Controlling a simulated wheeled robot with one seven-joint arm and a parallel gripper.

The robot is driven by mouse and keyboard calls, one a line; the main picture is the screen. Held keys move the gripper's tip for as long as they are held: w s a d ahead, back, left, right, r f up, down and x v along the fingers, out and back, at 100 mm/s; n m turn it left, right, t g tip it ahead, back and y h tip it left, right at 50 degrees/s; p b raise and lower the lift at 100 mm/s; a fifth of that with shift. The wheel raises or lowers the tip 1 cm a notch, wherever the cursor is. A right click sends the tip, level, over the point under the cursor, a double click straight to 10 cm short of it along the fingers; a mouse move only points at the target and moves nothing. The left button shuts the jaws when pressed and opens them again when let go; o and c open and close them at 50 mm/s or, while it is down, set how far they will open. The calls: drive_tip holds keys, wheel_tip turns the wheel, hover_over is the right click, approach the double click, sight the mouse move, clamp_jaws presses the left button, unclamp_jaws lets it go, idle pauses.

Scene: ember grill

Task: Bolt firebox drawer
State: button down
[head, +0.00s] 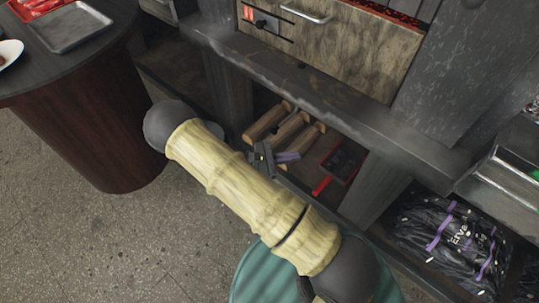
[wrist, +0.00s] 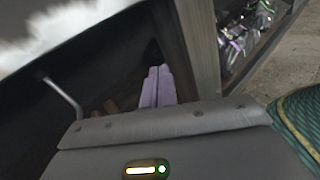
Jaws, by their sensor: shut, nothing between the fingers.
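The firebox drawer front (head: 335,48) is a mottled brown panel at the top of the head view, with a metal bar handle (head: 305,13). A dark slide bolt (head: 265,22) sits at its left, beside a small red-marked patch. I cannot tell whether the bolt is engaged or the drawer is fully shut. My gripper (head: 287,156) is below the ledge, in front of the lower shelf, well away from the bolt. Its purple fingers (wrist: 159,86) are together and empty in the wrist view. The drawer is not recognisable in the wrist view.
A thick dark ledge (head: 300,88) runs between the drawer and my gripper. Split logs (head: 285,125) and a red-handled pan (head: 340,162) lie on the shelf. A charcoal bag (head: 455,238) is at right. A round table (head: 85,130) stands left, with open floor below.

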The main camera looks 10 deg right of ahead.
drive_tip(key=w+a+f+n+t+b, duration=0.3)
drive_tip(key=a+f+n+t+b, duration=0.2)
drive_tip(key=f+t, duration=0.4)
drive_tip(key=w+a+f+n+t+b, duration=0.3)
drive_tip(key=f+n+t+b, duration=0.3)
drive_tip(key=f+t, duration=0.3)
drive_tip(key=shift+a+n+b, duration=0.4)
drive_tip(key=shift+a+n, duration=0.5)
drive_tip(key=shift+f, duration=0.1)
drive_tip(key=b, duration=0.5)
approach(277, 129)
drive_tip(key=w+d, duration=0.3)
drive_tip(key=shift+w+a+r, duration=0.1)
drive_tip(key=shift+w+r, duration=0.05)
drive_tip(key=shift+r, duration=0.55)
